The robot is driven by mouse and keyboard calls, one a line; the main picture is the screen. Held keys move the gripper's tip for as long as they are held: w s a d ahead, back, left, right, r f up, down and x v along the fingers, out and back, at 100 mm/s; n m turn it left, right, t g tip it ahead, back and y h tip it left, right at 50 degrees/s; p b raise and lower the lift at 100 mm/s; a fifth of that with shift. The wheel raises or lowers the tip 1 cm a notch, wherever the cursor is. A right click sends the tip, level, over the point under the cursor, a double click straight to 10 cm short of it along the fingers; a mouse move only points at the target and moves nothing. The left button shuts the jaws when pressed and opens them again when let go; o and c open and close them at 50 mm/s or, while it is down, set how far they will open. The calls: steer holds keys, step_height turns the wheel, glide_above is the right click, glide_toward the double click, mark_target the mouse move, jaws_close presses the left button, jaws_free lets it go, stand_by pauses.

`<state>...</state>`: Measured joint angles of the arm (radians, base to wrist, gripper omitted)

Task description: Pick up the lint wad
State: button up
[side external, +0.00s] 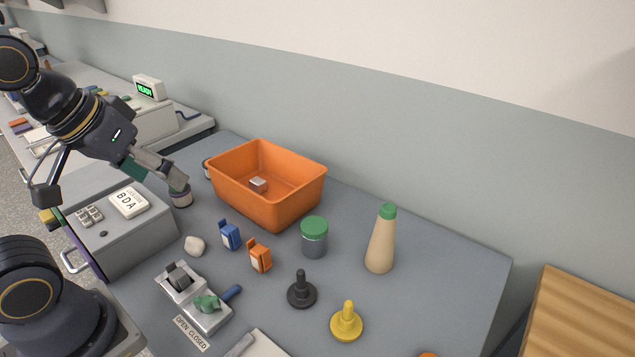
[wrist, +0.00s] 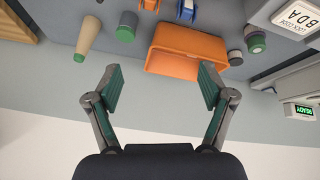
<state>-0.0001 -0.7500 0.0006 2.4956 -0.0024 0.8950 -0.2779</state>
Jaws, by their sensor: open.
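The lint wad (side external: 194,245) looks like the small off-white lump lying on the grey table, left of the blue clip-like item, in the side external view. I cannot make it out surely in the wrist view. My gripper (side external: 156,173) is in the air at the upper left, above and behind the wad, near the grey box. In the wrist view my gripper (wrist: 160,88) has its two fingers wide apart with nothing between them. It is apart from the wad.
An orange bin (side external: 265,208) holding a small pale block stands behind the wad. A round container (side external: 181,199) is below my gripper. A blue item (side external: 230,235), an orange item (side external: 259,256) and a green-lidded jar (side external: 314,238) stand to the right. A metal device (side external: 207,317) is in front.

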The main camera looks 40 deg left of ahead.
steer(key=w+a+n, duration=0.2)
steer(key=w+n, duration=0.2)
steer(key=n, duration=0.8)
steer(key=n+g, duration=0.6)
steer(key=n, duration=0.9)
glide_above(193, 241)
step_height(193, 241, down, 12)
steer(key=shift+m, duration=0.3)
steer(key=f, duration=1.1)
steer(key=shift+s+a, duration=0.2)
steer(key=f, duration=0.6)
steer(key=shift+w+d, duration=0.15)
steer(key=shift+w, duration=0.1)
steer(key=shift+r, duration=0.1)
steer(key=c, duration=0.8)
